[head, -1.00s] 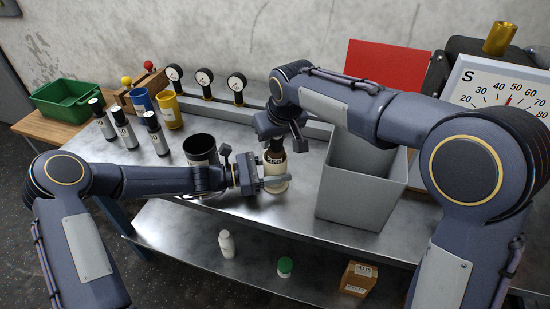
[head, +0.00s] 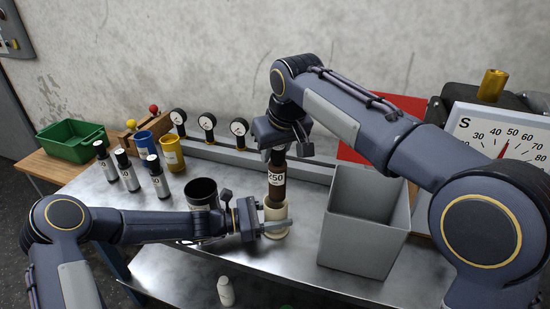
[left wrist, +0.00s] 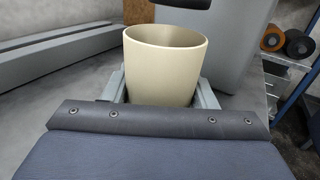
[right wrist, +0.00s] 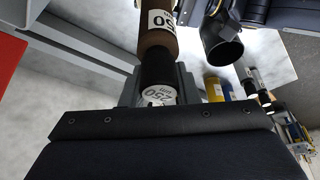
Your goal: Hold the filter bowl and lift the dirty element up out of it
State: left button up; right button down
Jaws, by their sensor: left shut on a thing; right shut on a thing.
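The cream filter bowl (head: 275,214) stands on the metal bench in the head view. My left gripper (head: 272,226) is shut around it from the left. In the left wrist view the bowl (left wrist: 165,70) is upright between the fingers, and the visible part of its inside is empty. The dirty element (head: 276,182) is a brown cylinder with a dark top and a white label. My right gripper (head: 279,148) is shut on its top and holds it upright above the bowl. Its dark lower end shows above the bowl rim in the left wrist view. The right wrist view shows its labelled top end (right wrist: 159,92).
A grey open bin (head: 365,225) stands just right of the bowl. A black cup (head: 202,194) is behind my left forearm.

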pick_arm(q)
jog(key=shift+s, duration=0.1)
jog(key=o, duration=1.5)
jog(key=shift+c, duration=0.2)
